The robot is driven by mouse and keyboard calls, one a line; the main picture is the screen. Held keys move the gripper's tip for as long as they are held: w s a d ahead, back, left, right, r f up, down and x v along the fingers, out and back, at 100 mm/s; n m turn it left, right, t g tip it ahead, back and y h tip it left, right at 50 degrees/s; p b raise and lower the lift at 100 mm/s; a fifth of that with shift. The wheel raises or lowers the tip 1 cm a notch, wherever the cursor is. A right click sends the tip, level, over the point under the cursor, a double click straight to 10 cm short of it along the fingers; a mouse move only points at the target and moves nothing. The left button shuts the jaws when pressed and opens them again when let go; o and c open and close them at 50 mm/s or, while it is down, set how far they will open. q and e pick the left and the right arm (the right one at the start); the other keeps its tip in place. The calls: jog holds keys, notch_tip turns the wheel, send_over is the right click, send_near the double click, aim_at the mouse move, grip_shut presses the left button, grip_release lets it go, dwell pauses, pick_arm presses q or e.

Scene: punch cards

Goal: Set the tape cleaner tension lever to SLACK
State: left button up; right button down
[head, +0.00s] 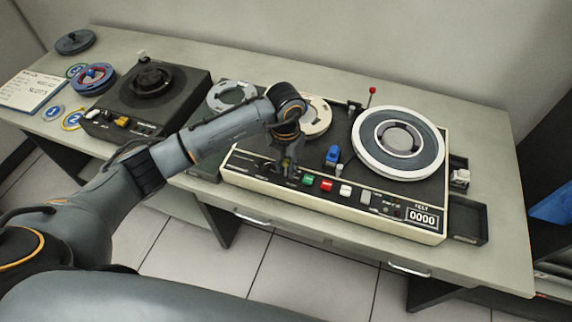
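The tape cleaner (280,189) is a cream-framed machine with a dark top on the table, with a large silver reel (398,143) on its right and a pale reel (316,117) partly hidden by my arm. A red-knobbed lever (372,92) stands upright at its back. My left gripper (287,170) points down over the left part of its front panel, left of the green button (308,180). Its fingers are small and dark, and I cannot tell if they touch a control there. Which control is the tension lever, and its setting, I cannot read. My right gripper is not in view.
A red button (326,185), a white button (345,190) and a blue part (332,154) sit close right of the gripper. A black machine (150,98) stands left, behind my forearm. Dark trays (467,220) edge the right side.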

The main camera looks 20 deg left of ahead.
pick_arm(q)
grip_shut()
jog(key=shift+s+a+f+t+b, duration=0.1)
jog(key=shift+s+f+t+b, duration=0.1)
jog(key=shift+t+b, duration=0.55)
jog(key=t+b, duration=0.1)
jog(key=b, duration=0.1)
jog(key=t+b, duration=0.1)
jog(key=shift+s+f+b, duration=0.25)
jog(key=shift+s+b, duration=0.15)
jog(key=shift+s+r+t+b, duration=0.15)
jog(key=shift+r+t+b, duration=0.1)
jog(key=shift+t+b, duration=0.25)
jog(key=shift+r, duration=0.1)
